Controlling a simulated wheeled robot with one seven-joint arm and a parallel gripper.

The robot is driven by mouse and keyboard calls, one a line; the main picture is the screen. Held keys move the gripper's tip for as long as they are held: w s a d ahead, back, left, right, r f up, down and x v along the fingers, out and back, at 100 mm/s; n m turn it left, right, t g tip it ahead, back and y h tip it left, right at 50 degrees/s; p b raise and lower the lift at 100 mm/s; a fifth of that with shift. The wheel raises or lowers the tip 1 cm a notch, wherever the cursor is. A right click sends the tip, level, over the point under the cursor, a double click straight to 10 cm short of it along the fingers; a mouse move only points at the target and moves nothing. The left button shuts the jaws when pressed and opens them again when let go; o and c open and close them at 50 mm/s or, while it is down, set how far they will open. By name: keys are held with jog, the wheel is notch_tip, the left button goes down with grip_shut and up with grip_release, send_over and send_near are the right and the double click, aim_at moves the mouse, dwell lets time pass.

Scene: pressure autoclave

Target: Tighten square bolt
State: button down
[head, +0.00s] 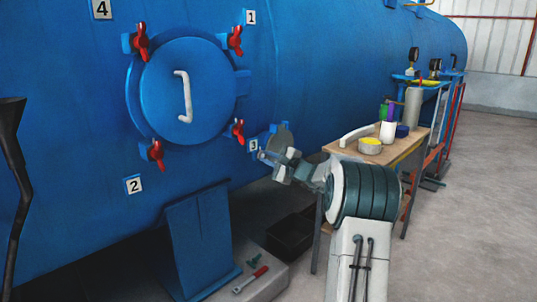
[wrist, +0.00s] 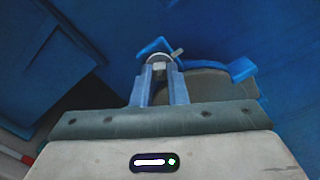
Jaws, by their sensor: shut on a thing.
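The square bolt (wrist: 159,71) is a small pale metal piece between my two fingers in the wrist view. My gripper (wrist: 160,76) is shut on it, and the fingers stand upright in that view. In the head view my gripper (head: 265,156) is at the small grey-blue round cover (head: 284,138) on the blue tank, beside label 3. The bolt cannot be made out in the head view.
A large round hatch (head: 208,92) with red wing clamps is up left. A wooden table (head: 405,148) with jars and a bottle stands right of my arm. A red-handled wrench (head: 251,279) lies on a low ledge beside a blue support (head: 200,240). Open floor lies right.

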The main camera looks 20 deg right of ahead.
jog(key=m+p, duration=0.3)
jog(key=m, duration=0.1)
jog(key=shift+r, duration=0.15)
jog(key=m+p, duration=0.7)
jog(key=p, duration=0.1)
jog(key=shift+f+m, duration=0.2)
jog(key=shift+m, duration=0.2)
jog(key=c, duration=1.7)
grip_release()
jog(key=shift+s, duration=0.15)
jog(key=p+v, duration=0.1)
jog(key=v, duration=1.2)
jog(key=shift+s+p, duration=0.35)
